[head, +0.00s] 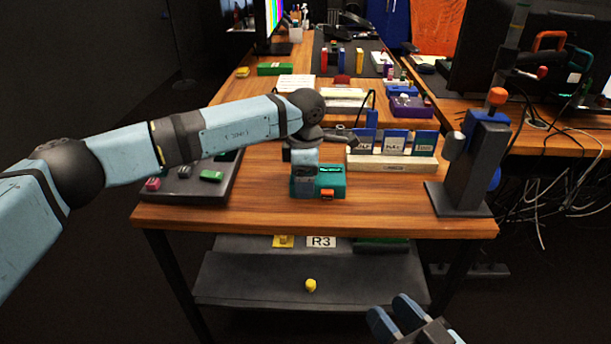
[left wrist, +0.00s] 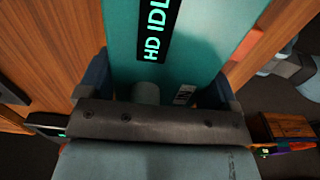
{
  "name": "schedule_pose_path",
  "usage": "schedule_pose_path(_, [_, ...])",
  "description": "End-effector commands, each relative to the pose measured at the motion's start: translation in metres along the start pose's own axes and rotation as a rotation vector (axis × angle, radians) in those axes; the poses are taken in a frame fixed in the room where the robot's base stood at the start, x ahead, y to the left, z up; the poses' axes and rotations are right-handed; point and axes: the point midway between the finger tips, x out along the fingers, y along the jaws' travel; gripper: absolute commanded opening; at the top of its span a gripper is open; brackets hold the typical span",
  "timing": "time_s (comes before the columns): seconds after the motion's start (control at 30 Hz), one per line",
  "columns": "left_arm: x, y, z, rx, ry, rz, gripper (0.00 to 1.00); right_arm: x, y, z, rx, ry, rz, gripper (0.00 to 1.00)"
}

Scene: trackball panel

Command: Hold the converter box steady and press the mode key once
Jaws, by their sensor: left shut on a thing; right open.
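The converter box, a teal box (head: 333,180) with a dark display, sits near the front edge of the wooden table. In the left wrist view the box (left wrist: 205,30) shows green letters reading "HD IDL", cut off by the frame edge. My left gripper (head: 304,186) comes down over the box's left part and is shut on it, with a dark finger at each side. An orange key-like part (head: 327,194) shows low on the front; I cannot read any marking on it. My right gripper (head: 389,313) is open and empty, low in front of the table, apart from the box.
A white block with blue cards (head: 392,163) stands behind the box to the right. A dark stand with an orange knob (head: 470,165) is at the right corner. A dark panel (head: 190,183) lies left. Bare wood (head: 400,200) lies right of the box.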

Motion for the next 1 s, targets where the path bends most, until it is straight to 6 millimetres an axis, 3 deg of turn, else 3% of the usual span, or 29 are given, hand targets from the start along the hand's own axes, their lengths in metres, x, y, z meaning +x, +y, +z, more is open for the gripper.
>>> schedule_pose_path(0.1, [0.0000,-0.0001,0.0000,0.000,0.000,0.000,0.63,-0.0004,0.0005,0.0006,-0.004,-0.002,-0.001,0.43])
schedule_pose_path(0.3, [0.0000,-0.0001,0.0000,0.000,0.000,0.000,0.63,-0.0005,0.0006,0.0007,-0.004,-0.003,-0.001,0.00])
schedule_pose_path(1.0, [-0.0001,-0.0001,0.0000,0.000,0.000,0.000,0.63,0.0009,-0.0004,-0.0010,0.006,0.004,0.002,0.00])
